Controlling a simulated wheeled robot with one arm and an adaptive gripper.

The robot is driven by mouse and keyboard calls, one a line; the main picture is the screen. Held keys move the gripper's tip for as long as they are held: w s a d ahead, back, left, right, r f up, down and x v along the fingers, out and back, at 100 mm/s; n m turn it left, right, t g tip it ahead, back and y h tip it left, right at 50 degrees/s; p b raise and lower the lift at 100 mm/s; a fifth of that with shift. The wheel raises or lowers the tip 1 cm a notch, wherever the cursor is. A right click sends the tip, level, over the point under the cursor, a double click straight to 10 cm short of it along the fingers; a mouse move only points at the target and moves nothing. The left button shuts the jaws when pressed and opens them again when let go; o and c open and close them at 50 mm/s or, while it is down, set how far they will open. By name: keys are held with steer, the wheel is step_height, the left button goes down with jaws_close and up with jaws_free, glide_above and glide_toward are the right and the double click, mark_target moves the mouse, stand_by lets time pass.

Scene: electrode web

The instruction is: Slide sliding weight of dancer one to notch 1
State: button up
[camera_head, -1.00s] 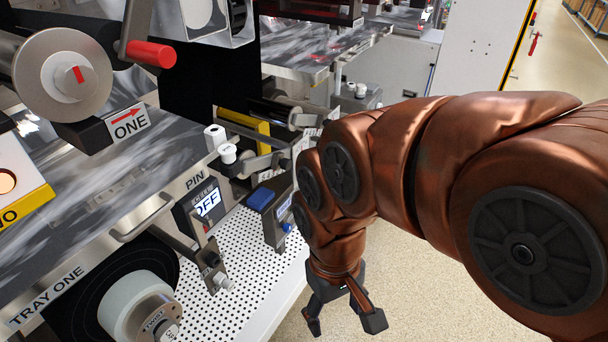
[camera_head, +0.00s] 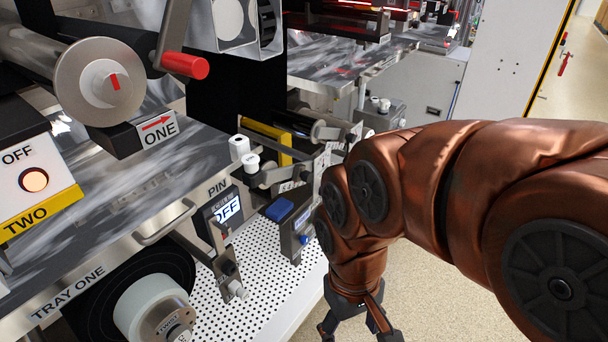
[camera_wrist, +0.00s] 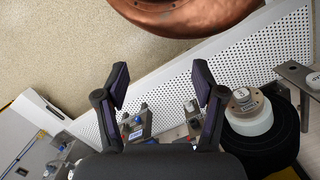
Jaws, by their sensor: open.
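My gripper (camera_head: 360,333) hangs low at the bottom edge of the head view, over the floor just off the perforated white panel. In the wrist view my gripper (camera_wrist: 160,84) has its two dark fingers spread apart with nothing between them. A short metal lever arm (camera_head: 222,250) with a pale knob at its lower end stands below the PIN label. Another metal arm (camera_head: 272,177) with a white-capped roller sits higher and farther back. No dancer label or notch marks can be read, so I cannot tell which part is the sliding weight. My gripper is apart from both arms.
A blue-topped device (camera_head: 279,209) stands on the perforated panel (camera_head: 262,270). A white roll (camera_head: 147,305) and the tray handle (camera_head: 165,222) are at left. A red-handled crank (camera_head: 186,66) juts out above. The floor at right is clear.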

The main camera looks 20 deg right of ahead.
mark_target(310, 179)
stand_by(0.3)
